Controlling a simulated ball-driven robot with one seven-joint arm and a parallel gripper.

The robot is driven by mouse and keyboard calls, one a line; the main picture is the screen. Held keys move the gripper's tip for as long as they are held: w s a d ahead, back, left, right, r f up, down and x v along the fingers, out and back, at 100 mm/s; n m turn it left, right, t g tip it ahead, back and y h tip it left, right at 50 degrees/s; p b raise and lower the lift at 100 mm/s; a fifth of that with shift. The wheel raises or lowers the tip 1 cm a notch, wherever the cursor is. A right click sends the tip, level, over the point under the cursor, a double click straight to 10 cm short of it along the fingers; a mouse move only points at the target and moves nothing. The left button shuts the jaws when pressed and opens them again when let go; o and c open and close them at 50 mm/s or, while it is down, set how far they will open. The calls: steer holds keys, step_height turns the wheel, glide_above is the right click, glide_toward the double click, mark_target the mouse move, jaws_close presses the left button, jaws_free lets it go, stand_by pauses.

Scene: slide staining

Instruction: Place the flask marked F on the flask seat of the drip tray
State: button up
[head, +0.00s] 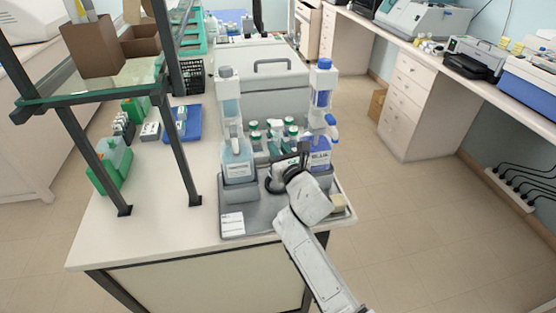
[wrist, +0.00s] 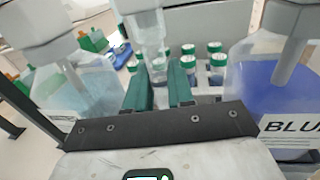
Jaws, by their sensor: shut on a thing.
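My gripper (head: 290,170) is over the drip tray (head: 262,222), between two dispenser bottles. In the wrist view its dark green fingers (wrist: 160,88) are shut on a clear vessel, taken to be the flask (wrist: 148,35); its upper part rises above the fingers. No letter F can be read on it. In the head view my gripper and wrist hide most of it. The grey tray is at the near end of the bench, with a white label at its left front. The flask seat cannot be made out behind my arm.
A pale-liquid bottle (head: 238,165) stands left of my gripper and a bottle marked BLU (head: 320,155) right, both close. Several green-capped bottles (wrist: 215,62) stand behind. A glass-shelved rack (head: 100,82) is at left.

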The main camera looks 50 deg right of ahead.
steer(key=shift+w+f+b, duration=0.1)
steer(key=shift+f+b, duration=0.85)
steer(key=shift+f, duration=0.65)
steer(key=shift+f, duration=0.1)
steer(key=shift+f+b, duration=0.35)
steer(key=shift+b, duration=0.05)
steer(key=o, duration=0.8)
steer(key=shift+r, duration=0.1)
steer(key=shift+r, duration=0.15)
steer(key=p+v, duration=0.1)
steer(key=v, duration=1.1)
steer(key=shift+r, duration=0.2)
